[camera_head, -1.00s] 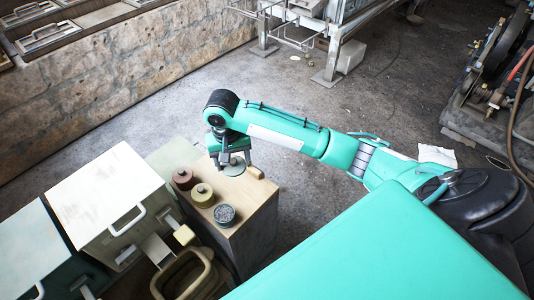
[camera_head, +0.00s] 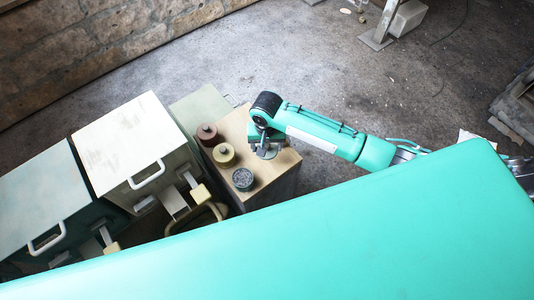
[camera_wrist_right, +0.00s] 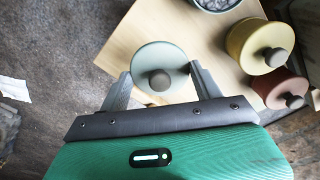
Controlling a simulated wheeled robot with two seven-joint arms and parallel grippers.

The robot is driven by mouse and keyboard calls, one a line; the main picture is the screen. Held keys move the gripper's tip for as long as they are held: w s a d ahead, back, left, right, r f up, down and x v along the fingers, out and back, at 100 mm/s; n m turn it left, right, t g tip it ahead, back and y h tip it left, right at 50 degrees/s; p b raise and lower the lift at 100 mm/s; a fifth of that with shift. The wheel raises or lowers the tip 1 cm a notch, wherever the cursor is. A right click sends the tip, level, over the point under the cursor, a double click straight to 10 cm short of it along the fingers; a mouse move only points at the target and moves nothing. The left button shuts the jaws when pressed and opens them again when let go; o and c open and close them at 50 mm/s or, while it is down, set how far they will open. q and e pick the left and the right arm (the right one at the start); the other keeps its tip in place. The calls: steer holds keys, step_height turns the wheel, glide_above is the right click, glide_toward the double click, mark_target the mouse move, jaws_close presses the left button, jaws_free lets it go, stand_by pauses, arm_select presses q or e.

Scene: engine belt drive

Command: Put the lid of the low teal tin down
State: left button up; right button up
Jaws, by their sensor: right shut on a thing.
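The lid (camera_wrist_right: 160,60) is a pale teal disc with a dark grey knob. In the wrist view my right gripper (camera_wrist_right: 159,72) is shut on it, one finger at each side. In the head view the lid (camera_head: 267,154) is under my right gripper (camera_head: 264,140), over the bare right part of the wooden cabinet top. I cannot tell whether it touches the wood. The open dark teal tin (camera_head: 243,180), with grey grainy contents, stands at the cabinet's front edge; part of it shows in the wrist view (camera_wrist_right: 216,3). My left gripper is not in view.
A yellow lidded tin (camera_head: 223,155) and a dark red lidded tin (camera_head: 207,135) stand left of the lid on the cabinet top (camera_head: 285,165). White (camera_head: 130,140) and teal-grey (camera_head: 40,200) bins stand further left. Bare wood surrounds the lid.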

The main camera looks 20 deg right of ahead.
mark_target(266, 146)
steer(key=shift+f, duration=3.2)
steer(key=shift+f, duration=0.15)
steer(key=o, duration=1)
steer(key=shift+c, duration=0.2)
step_height(266, 146, up, 12)
steer(key=shift+r, duration=0.15)
